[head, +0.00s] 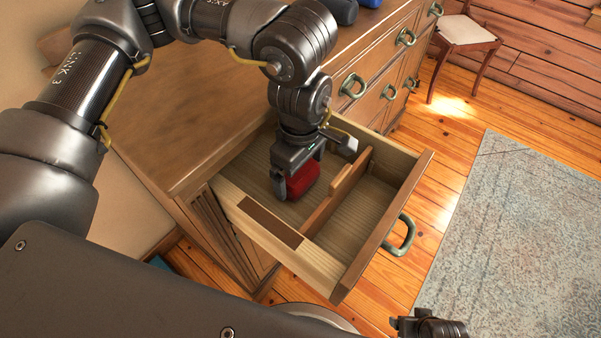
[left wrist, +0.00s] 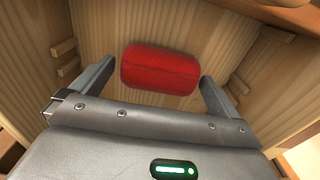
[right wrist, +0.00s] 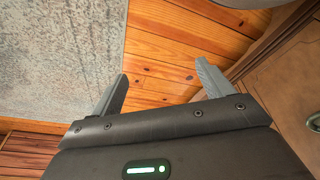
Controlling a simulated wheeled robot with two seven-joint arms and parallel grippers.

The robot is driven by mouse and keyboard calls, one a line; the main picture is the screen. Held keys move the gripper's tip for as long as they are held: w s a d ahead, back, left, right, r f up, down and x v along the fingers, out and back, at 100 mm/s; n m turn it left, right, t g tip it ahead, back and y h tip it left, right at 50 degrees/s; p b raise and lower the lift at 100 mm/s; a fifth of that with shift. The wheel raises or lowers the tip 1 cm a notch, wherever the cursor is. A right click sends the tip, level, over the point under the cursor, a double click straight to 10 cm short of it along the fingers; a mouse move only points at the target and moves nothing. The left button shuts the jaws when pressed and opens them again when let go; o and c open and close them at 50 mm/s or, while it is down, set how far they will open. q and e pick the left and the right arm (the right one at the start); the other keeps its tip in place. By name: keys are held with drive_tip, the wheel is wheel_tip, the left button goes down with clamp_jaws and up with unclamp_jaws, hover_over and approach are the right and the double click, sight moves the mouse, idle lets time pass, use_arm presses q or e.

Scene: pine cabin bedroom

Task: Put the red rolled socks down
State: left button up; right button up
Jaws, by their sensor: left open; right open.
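The red rolled socks (head: 303,181) lie on the floor of the open drawer (head: 358,212), in the compartment on the left side of its wooden divider (head: 338,193). They also show in the left wrist view (left wrist: 160,69). My left gripper (head: 297,178) is down in the drawer, right over the socks. Its two fingers (left wrist: 160,84) stand apart, one near each end of the roll, with a gap visible on both sides. My arm and gripper hide part of the socks in the head view. My right gripper (right wrist: 161,76) is open and empty above the wooden floor, away from the drawer.
The dresser (head: 205,110) has more closed drawers with green handles. Dark blue rolled items (head: 339,10) lie on its top. The drawer compartment right of the divider looks empty. A blue-grey rug (head: 520,230) and a chair (head: 467,30) are on the right.

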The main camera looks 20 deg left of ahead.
sight(301, 171)
use_arm(q)
wheel_tip(301, 171, up, 8)
drive_tip(key=shift+r+p, duration=0.25)
drive_tip(key=shift+p, duration=0.15)
drive_tip(key=shift+r, duration=0.65)
use_arm(e)
drive_tip(key=shift+a+x, duration=0.25)
drive_tip(key=shift+x, duration=0.9)
drive_tip(key=shift+s+d, duration=0.1)
drive_tip(key=shift+s, duration=0.2)
